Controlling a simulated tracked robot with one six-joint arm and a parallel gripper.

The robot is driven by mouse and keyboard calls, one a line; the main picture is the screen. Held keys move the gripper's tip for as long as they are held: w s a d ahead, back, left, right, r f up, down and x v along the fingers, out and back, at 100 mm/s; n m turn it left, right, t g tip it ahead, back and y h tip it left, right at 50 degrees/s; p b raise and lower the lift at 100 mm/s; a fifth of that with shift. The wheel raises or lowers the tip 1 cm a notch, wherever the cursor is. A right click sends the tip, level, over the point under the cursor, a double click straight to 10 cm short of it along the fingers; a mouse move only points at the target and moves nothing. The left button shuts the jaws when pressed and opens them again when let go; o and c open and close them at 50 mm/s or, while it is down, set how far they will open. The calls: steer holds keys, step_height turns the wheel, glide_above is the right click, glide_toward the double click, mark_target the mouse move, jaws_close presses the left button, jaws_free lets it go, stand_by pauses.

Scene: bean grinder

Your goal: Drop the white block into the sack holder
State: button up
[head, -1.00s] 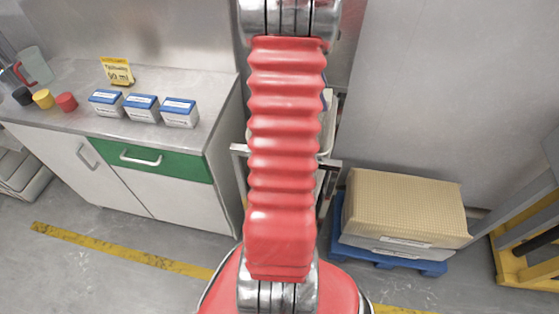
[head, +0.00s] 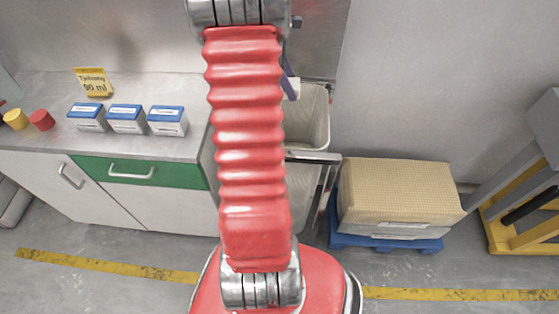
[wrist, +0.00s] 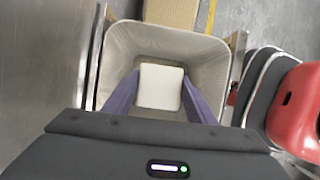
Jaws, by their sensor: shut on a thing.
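The white block (wrist: 160,87) is held between the two purple fingers of my gripper (wrist: 160,80) in the wrist view. The sack holder, a metal frame with a pale, open-topped sack (wrist: 212,57), lies beneath it in that view. The block appears over the opening, inside the rim's outline; its exact height above the sack is hard to tell. In the head view the sack (head: 314,118) shows just right of my red arm, its left part hidden. Only a sliver of my gripper (head: 289,78) shows there, beside the arm.
A counter (head: 190,146) with several small blue-lidded boxes (head: 126,118) stands to the left. A tan carton (head: 400,192) on a blue pallet (head: 385,243) sits right of the sack holder. A yellow-and-grey frame (head: 515,215) stands far right. The floor in front is clear.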

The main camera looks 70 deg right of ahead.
step_height(320, 180, down, 6)
steer(key=shift+r, duration=0.1)
stand_by(0.5)
steer(key=o, duration=1.2)
steer(key=shift+r, duration=0.1)
steer(key=v, duration=1.3)
steer(key=shift+w+r, duration=0.1)
steer(key=shift+r, duration=0.15)
